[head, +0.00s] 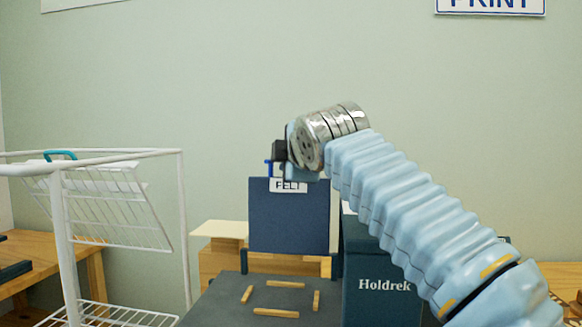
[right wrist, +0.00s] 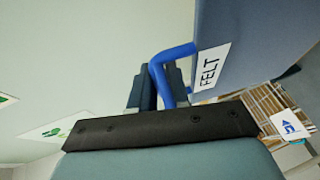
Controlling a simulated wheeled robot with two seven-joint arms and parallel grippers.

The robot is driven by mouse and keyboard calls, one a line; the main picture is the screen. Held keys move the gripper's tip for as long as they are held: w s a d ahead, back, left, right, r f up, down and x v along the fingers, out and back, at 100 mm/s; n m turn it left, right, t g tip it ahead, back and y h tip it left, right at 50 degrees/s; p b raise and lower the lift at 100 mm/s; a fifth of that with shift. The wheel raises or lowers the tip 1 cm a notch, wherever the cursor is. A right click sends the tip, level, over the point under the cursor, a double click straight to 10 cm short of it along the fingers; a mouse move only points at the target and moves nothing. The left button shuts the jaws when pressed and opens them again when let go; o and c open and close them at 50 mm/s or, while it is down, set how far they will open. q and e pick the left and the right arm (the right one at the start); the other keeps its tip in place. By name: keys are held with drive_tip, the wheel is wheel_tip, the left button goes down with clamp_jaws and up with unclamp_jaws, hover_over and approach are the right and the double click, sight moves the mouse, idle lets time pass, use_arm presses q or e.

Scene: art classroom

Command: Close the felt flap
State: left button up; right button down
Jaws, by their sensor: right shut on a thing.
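The felt flap (head: 288,220) is a dark blue panel standing upright behind a dark grey bed, with a white FELT label (head: 289,186) at its top edge. In the right wrist view the flap (right wrist: 240,40) fills the upper right, with the label (right wrist: 209,69) beside a bent blue handle (right wrist: 166,75). My right gripper (head: 278,168) is at the flap's top left corner, shut on the blue handle; it also shows in the right wrist view (right wrist: 163,88). Its fingertips are partly hidden by the gripper body. My left gripper is not in view.
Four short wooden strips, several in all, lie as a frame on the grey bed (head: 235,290). A dark Holdrek box (head: 385,300) stands close on the right. A white wire rack (head: 120,215) stands on the left. A wooden table (head: 45,255) is behind it.

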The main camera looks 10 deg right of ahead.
use_arm(q)
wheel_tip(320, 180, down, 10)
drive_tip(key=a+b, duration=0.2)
drive_tip(key=b, duration=0.8)
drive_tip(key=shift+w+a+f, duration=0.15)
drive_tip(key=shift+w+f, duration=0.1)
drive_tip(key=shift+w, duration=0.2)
use_arm(e)
drive_tip(key=s+a+f+n+t, duration=0.1)
drive_tip(key=s+a+t, duration=0.1)
drive_tip(key=s, duration=0.5)
drive_tip(key=shift+s+f+t, duration=0.2)
drive_tip(key=shift+s+t, duration=0.05)
drive_tip(key=shift+t, duration=0.15)
drive_tip(key=shift+a, duration=0.1)
drive_tip(key=c, duration=1.5)
unclamp_jaws()
drive_tip(key=shift+o, duration=0.2)
use_arm(q)
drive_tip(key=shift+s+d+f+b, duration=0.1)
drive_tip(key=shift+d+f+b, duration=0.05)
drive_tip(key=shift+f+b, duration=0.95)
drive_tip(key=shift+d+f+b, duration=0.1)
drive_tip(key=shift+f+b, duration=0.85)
drive_tip(key=shift+b, duration=0.1)
use_arm(e)
drive_tip(key=s+d, duration=0.1)
drive_tip(key=s, duration=1.2)
drive_tip(key=shift+s+d, duration=0.3)
drive_tip(key=shift+s, duration=0.05)
